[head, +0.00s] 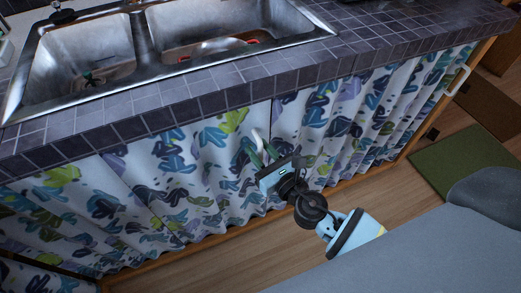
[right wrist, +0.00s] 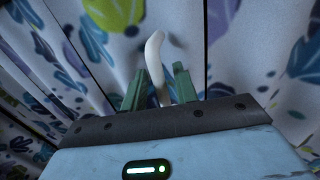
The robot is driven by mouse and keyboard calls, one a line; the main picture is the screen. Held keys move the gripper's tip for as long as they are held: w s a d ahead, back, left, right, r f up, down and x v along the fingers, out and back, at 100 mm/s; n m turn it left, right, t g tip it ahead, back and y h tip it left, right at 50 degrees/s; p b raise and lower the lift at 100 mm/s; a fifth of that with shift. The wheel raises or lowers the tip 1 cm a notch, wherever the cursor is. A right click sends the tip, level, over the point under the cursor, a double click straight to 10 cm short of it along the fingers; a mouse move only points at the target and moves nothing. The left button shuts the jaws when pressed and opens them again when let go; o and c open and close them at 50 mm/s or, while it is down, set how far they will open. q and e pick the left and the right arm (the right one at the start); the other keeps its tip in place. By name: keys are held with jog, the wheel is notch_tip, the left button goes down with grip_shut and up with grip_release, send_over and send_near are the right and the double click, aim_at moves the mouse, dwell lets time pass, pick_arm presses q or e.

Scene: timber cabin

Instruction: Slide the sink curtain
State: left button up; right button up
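The sink curtain (head: 180,190) is white cloth with blue, green and purple leaf shapes, hanging in folds below the tiled counter. A white curved handle (head: 258,137) stands out from it near the middle, and the handle also shows in the right wrist view (right wrist: 156,55). My right gripper (head: 262,152) is in front of the curtain at this handle. In the right wrist view its green fingers (right wrist: 159,88) are apart, one on each side of the handle, with small gaps visible. A second white handle (head: 458,80) is at the curtain's far right. My left gripper is out of view.
The dark tiled counter (head: 240,95) with a steel double sink (head: 140,60) overhangs the curtain. A wooden frame (head: 405,152) edges the curtain at the right. The wooden floor (head: 220,262) is clear; a green mat (head: 450,158) lies at the right.

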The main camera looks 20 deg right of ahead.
grip_shut()
